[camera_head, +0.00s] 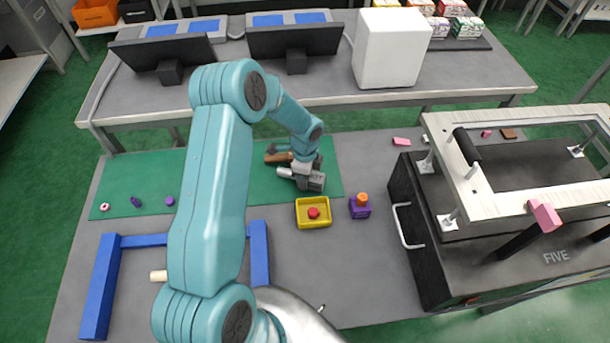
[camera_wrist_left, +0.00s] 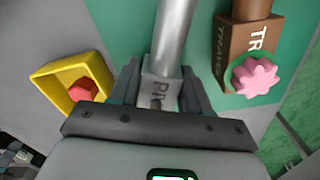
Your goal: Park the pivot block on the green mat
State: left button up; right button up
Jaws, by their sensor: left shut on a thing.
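The green mat (camera_head: 240,185) is a long strip across the table. My left gripper (camera_head: 309,179) is over its right part and shut on a grey block (camera_wrist_left: 158,92). The block's letters start with "PI", so it looks like the pivot block; the rest is hidden by the fingers. A silver rod (camera_wrist_left: 175,35) sticks out from it, and in the head view the rod (camera_head: 284,172) points left over the mat. I cannot tell whether the block touches the mat. My right gripper is not in view.
A brown lettered block (camera_wrist_left: 228,50) with a pink knob (camera_wrist_left: 255,77) is beside the held block. A yellow tray (camera_head: 300,222) with a red piece (camera_head: 313,213) and a purple block (camera_head: 359,211) stand in front. Small pieces lie on the mat's left; its middle looks clear, partly behind my arm.

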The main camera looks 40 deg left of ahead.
pick_arm(q)
jog(key=shift+w+f, duration=0.1)
jog(key=shift+f, duration=0.05)
jog(key=shift+f, duration=0.1)
jog(key=o, duration=1.2)
jog(key=shift+c, duration=0.2)
notch_tip(320, 180, up, 12)
jog(key=shift+r, duration=0.2)
